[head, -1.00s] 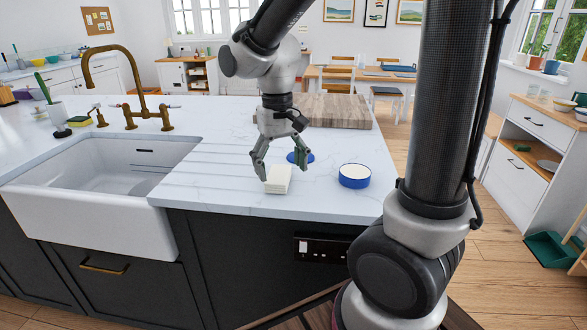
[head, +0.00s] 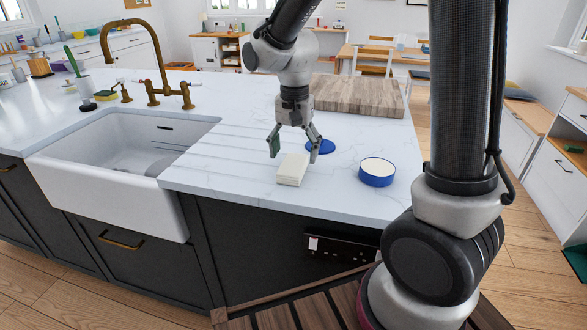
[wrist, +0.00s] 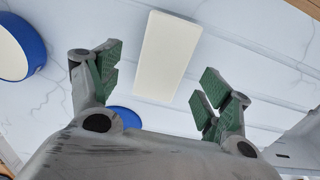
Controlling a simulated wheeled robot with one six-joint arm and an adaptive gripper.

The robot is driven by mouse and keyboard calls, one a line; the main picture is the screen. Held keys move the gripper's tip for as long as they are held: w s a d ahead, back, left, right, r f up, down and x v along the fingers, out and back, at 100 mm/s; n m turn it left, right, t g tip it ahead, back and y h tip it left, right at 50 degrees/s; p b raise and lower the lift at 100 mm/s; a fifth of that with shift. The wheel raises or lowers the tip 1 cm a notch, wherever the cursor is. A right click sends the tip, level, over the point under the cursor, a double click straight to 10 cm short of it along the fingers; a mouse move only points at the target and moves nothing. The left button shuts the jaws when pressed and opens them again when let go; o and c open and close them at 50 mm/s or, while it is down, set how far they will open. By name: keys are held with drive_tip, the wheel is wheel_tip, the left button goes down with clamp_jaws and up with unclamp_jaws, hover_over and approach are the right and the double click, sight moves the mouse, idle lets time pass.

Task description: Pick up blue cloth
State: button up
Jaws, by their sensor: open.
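I make out no clear blue cloth. A flat blue disc (head: 325,146) lies on the white counter behind my gripper's right finger; in the wrist view it is partly hidden by my gripper (wrist: 127,116). My gripper (head: 293,153) is open and empty, pointing down above the counter, with its green-padded fingers apart. A pale cream rectangular block (head: 291,170) lies just in front of and below it. In the wrist view the block (wrist: 167,55) shows beyond the gap between the fingertips.
A round blue tin with a cream top (head: 377,173) stands right of the block. A wooden board (head: 358,95) lies behind my gripper. A white sink (head: 100,180) with a brass tap (head: 150,60) is at left. The counter's front edge is close to the block.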

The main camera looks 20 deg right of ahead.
sight(293, 164)
drive_tip(key=f, duration=0.4)
drive_tip(key=shift+a, duration=0.2)
drive_tip(key=c, duration=1.2)
